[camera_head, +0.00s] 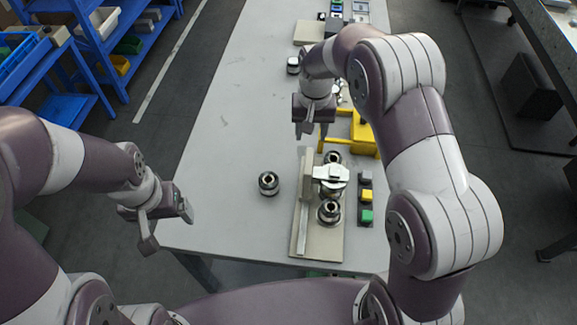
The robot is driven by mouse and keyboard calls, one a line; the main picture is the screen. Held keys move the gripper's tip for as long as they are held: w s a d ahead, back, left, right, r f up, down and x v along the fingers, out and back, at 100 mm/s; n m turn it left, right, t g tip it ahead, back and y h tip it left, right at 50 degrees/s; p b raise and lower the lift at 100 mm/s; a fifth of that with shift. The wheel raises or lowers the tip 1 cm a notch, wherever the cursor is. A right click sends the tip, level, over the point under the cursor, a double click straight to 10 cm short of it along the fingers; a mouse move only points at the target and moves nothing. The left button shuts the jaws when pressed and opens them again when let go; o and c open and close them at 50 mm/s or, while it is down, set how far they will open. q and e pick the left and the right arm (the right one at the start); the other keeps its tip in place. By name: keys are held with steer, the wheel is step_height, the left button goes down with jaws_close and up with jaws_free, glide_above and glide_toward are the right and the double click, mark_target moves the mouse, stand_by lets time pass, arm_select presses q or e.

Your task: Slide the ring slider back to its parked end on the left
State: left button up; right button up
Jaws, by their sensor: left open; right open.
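A beige base plate (326,241) lies near the table's front edge. A pale rail (302,222) runs along its left side, with an upright beige block (307,168) at the rail. A white and metal piece (330,173) reaches right from the block, over dark steel rollers (329,211). I cannot tell for sure which part is the ring slider. My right gripper (311,132) is open and empty, pointing down just beyond the far end of the plate. My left gripper (168,228) is open and empty at the table's left edge, well left of the plate.
A loose steel roller (268,183) stands on the table left of the plate. Yellow and green buttons (366,197) line the plate's right side. A yellow frame (361,132) stands beyond, partly behind my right arm. The table's left half (217,150) is mostly clear.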

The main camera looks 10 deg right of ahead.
mark_target(309, 160)
steer(key=shift+m, duration=0.6)
step_height(309, 160, down, 12)
steer(key=p, duration=0.3)
steer(key=shift+r, duration=0.2)
steer(key=shift+s+f+p, duration=0.1)
steer(key=shift+f+p, duration=0.2)
steer(key=shift+f, duration=0.35)
jaws_close()
